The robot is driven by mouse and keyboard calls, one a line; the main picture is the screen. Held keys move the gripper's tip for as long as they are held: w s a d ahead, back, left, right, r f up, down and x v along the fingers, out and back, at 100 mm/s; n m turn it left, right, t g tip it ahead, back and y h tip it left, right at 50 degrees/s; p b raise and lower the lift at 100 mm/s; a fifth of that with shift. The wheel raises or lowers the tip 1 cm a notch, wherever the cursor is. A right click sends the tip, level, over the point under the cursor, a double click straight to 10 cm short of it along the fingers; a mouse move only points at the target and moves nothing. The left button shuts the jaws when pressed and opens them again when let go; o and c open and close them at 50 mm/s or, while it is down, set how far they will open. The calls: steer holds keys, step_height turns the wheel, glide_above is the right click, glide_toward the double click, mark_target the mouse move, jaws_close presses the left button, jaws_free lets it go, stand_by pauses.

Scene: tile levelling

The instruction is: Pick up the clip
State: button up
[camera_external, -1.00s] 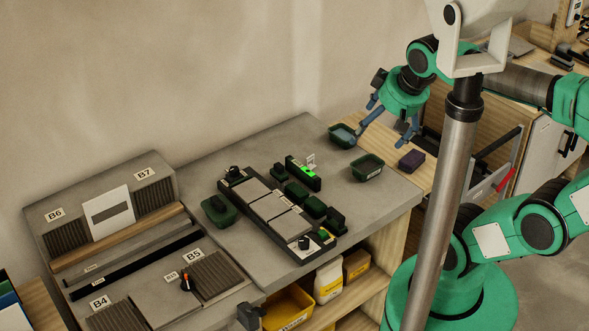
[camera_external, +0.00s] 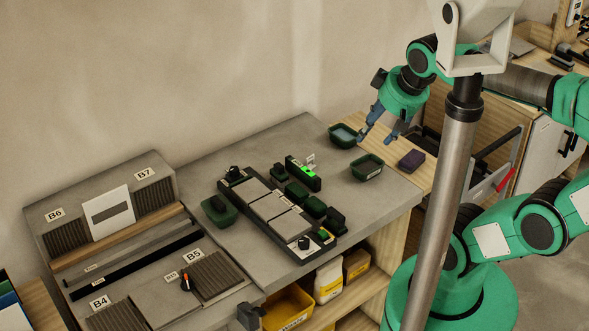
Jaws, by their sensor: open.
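My gripper (camera_external: 377,139) is open, with its blue fingers pointing down above the back right of the bench, near two small dark green trays. The left finger is close to the rear tray (camera_external: 331,141), which holds something pale blue-grey; I cannot tell whether they touch. The other tray (camera_external: 367,178) is in front of and below the fingers; its contents are too small to make out. I see nothing between the fingers. I cannot pick out the clip for sure.
A long dark fixture (camera_external: 254,213) with grey tiles and green-black blocks lies mid-bench. A third green tray (camera_external: 219,217) holds a dark item. A dark purple block (camera_external: 411,159) sits right of the trays. A display with a green light (camera_external: 305,172) stands behind the fixture.

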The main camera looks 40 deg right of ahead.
steer(key=c, duration=0.3)
steer(key=w+d+f+m+g+p, duration=0.1)
steer(key=w+d+f+m+g, duration=0.2)
steer(key=w, duration=0.9)
steer(key=w+d+f+m+p, duration=0.1)
steer(key=w+d+m, duration=0.35)
steer(key=w, duration=0.75)
steer(key=w+d+f+m+g, duration=0.1)
steer(key=w+d+f+m, duration=0.1)
steer(key=w+f, duration=0.3)
steer(key=w+d+f+m, duration=0.2)
steer(key=w+f, duration=0.3)
steer(key=f, duration=0.4)
steer(key=w+d+f+m+g+p, duration=0.1)
steer(key=w+d+f+m, duration=0.2)
steer(key=f, duration=0.4)
steer(key=shift+w+f+m+g, duration=0.1)
steer(key=shift+w+m+g, duration=0.2)
steer(key=shift+w+m, duration=0.8)
